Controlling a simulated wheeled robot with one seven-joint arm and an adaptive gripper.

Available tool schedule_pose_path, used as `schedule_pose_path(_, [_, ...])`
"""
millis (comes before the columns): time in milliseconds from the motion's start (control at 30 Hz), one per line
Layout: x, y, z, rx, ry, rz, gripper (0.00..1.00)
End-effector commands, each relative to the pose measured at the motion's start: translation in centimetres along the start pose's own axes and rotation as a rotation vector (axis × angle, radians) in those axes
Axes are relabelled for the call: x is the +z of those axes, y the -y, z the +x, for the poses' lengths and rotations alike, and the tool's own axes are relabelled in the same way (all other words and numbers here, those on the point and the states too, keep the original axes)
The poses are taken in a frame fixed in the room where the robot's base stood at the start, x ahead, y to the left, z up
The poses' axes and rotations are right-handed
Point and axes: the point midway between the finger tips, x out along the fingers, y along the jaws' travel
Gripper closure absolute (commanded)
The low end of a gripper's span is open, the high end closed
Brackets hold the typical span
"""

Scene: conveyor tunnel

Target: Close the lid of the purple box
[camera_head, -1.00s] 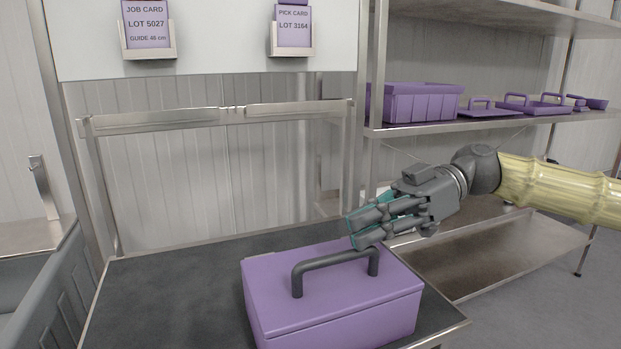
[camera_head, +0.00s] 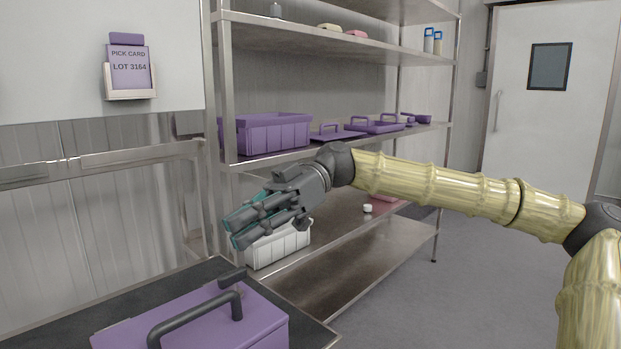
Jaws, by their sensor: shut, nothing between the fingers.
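The purple box (camera_head: 258,327) sits on the dark conveyor surface (camera_head: 175,282) at the bottom of the view, its near part cut off by the picture edge. Its purple lid (camera_head: 190,309) lies flat on top and looks shut, with a dark arched handle (camera_head: 196,313). A small dark piece (camera_head: 232,274) shows at the box's back edge; I cannot tell what it is. My gripper (camera_head: 231,230) is shut and empty. It appears above and behind the box in the picture, apart from it, fingers pointing left.
A metal shelf rack (camera_head: 228,90) stands behind, with a purple bin (camera_head: 268,133) and purple lids or trays (camera_head: 375,124) on its middle shelf. A white basket (camera_head: 280,246) sits low, behind my gripper. Open grey floor (camera_head: 440,295) lies to the right.

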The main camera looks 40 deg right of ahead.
Motion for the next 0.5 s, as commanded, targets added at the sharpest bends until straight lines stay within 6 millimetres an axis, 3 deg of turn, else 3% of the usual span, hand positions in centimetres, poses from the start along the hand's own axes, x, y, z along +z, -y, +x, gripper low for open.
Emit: schedule_pose_path(500, [0.0, -0.1, -9.9, 0.002, -0.001, -0.001, 1.0])
